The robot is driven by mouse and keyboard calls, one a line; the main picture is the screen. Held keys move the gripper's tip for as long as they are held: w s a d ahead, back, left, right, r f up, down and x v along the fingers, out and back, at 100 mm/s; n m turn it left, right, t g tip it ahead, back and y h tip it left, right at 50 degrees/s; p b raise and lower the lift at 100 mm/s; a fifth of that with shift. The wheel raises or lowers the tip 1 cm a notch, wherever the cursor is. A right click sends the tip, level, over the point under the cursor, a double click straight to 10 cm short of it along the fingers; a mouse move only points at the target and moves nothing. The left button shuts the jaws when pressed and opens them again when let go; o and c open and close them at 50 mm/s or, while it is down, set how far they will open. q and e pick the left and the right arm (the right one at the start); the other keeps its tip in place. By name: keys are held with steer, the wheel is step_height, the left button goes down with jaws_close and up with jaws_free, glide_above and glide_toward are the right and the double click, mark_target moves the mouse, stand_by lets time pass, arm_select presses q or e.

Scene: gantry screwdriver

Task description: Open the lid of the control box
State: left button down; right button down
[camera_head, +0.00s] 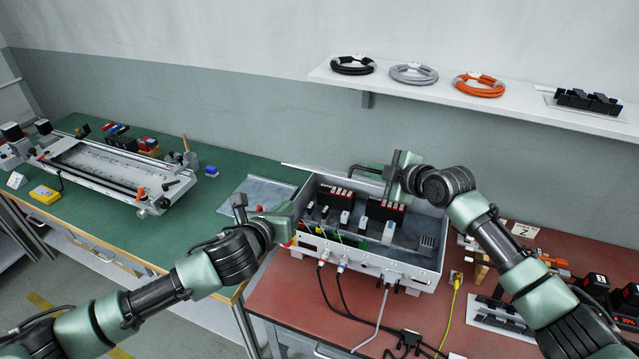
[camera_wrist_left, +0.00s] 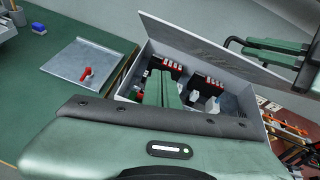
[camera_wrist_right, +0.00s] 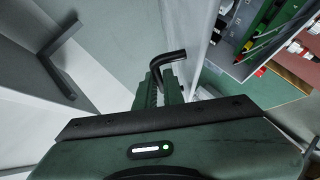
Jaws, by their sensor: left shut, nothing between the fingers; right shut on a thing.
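The control box (camera_head: 371,263) is a grey metal case on the red bench, with black and red modules inside. It also shows in the left wrist view (camera_wrist_left: 247,101). Its grey lid (camera_wrist_left: 205,45) stands raised and tilted along the far side, leaving the inside exposed. My right gripper (camera_head: 385,178) is above the box's far side, shut on a black bent bar (camera_wrist_right: 170,58); I cannot tell how the bar joins the lid. My left gripper (camera_head: 290,212) is shut and empty at the box's left end; its fingers show over the box in the left wrist view (camera_wrist_left: 170,90).
A grey sheet (camera_head: 255,193) lies on the green bench left of the box. Cables (camera_head: 345,312) run from the box front onto the red bench (camera_head: 275,300). A wall shelf (camera_head: 440,90) with coiled cables hangs above. A slide fixture (camera_head: 110,172) stands at left.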

arm_select(q)
steer(key=s+d+r+m+h, duration=0.1)
steer(key=s+d+m, duration=0.2)
steer(key=d, duration=0.1)
steer(key=w+d, duration=0.3)
steer(key=w, duration=0.8)
steer(key=shift+d, duration=0.15)
steer(key=shift+w, duration=0.1)
